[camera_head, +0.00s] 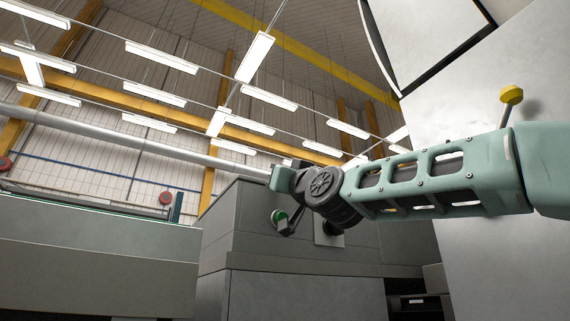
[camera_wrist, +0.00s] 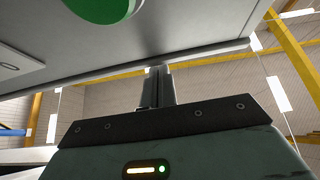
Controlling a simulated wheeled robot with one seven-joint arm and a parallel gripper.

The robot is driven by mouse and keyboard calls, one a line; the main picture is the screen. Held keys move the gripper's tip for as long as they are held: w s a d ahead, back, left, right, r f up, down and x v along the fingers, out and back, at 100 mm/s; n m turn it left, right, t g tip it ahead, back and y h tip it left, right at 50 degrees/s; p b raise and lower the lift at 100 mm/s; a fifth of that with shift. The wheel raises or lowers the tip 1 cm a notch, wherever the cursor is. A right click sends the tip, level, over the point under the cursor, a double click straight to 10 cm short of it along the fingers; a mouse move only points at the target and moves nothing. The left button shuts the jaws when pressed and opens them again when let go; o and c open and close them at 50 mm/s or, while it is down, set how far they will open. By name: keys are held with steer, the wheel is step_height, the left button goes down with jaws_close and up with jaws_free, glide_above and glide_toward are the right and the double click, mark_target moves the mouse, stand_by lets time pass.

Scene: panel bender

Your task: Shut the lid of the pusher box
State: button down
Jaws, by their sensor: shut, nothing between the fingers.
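A grey box-like housing (camera_head: 235,230) stands in the middle of the head view, with a round green part (camera_head: 280,216) on its face. I cannot tell for certain which panel is the pusher box's lid. My gripper shows in the wrist view (camera_wrist: 158,70), its fingers shut together and empty. The fingertips are close to the lower edge of a grey panel (camera_wrist: 190,32) with a green disc (camera_wrist: 100,6); I cannot tell whether they touch. In the head view my arm crosses from the right to the housing and the fingers cannot be made out.
A long silver bar (camera_head: 130,138) crosses the left of the head view towards my wrist. A low grey cabinet (camera_head: 95,260) stands at left. A large pale machine panel (camera_head: 480,90) with a yellow knob (camera_head: 511,95) fills the right.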

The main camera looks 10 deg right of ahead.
steer(key=r+p+v, duration=0.1)
steer(key=v, duration=0.8)
steer(key=shift+s+d, duration=0.2)
steer(key=shift+s, duration=0.25)
steer(key=shift+r, duration=0.15)
